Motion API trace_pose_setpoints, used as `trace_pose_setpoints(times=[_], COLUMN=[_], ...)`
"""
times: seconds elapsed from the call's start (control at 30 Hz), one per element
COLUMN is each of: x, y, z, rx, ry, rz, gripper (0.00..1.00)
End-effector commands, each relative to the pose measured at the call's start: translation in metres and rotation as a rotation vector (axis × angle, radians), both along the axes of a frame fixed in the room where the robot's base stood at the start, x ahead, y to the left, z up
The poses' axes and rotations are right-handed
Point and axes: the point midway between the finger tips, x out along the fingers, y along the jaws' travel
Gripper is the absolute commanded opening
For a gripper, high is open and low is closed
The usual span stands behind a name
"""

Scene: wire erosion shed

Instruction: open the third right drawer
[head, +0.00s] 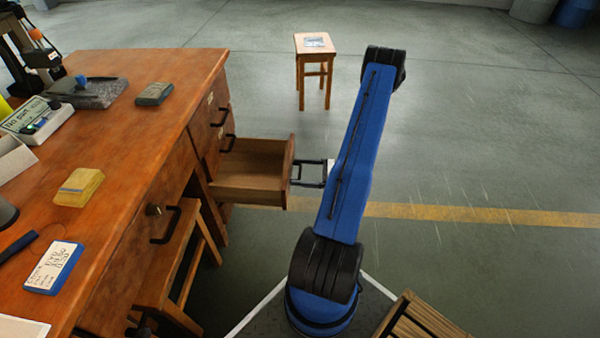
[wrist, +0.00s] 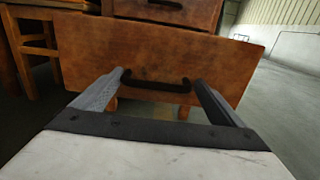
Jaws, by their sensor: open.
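A wooden drawer (head: 240,185) stands pulled out of the desk's right side, below other drawer fronts, and looks empty inside. Its brown front (wrist: 90,45) fills much of the wrist view, with a black bar handle (wrist: 155,84) across it. My gripper (head: 297,172) is just outside this front. In the wrist view the two grey fingers of my gripper (wrist: 157,80) are spread apart, one near each end of the handle. I cannot tell whether they touch it. The drawer's far inner corner is partly hidden.
The wooden desk (head: 150,120) carries a yellow block (head: 79,187), a dark block (head: 154,94) and other items. Closed drawer fronts with black handles (head: 220,117) sit above. A stool (head: 315,45) stands behind. A slatted wooden thing (head: 425,320) is at front right. Floor right is clear.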

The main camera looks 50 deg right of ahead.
Motion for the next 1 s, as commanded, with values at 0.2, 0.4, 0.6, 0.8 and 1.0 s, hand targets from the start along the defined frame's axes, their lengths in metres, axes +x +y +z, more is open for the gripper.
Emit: trace_pose_setpoints(times=[0.2,0.4,0.6,0.8,1.0], x=[0.0,-0.008,-0.033,-0.065,-0.096], y=[0.001,-0.005,-0.025,-0.05,-0.074], z=[0.0,0.0,-0.001,-0.001,-0.001], rx=[0.001,0.001,0.0,0.0,0.0], ry=[0.001,0.001,0.0,0.0,0.0], rz=[0.002,0.001,-0.002,-0.002,-0.002], gripper=[0.92,0.92,0.92,0.92,0.92])
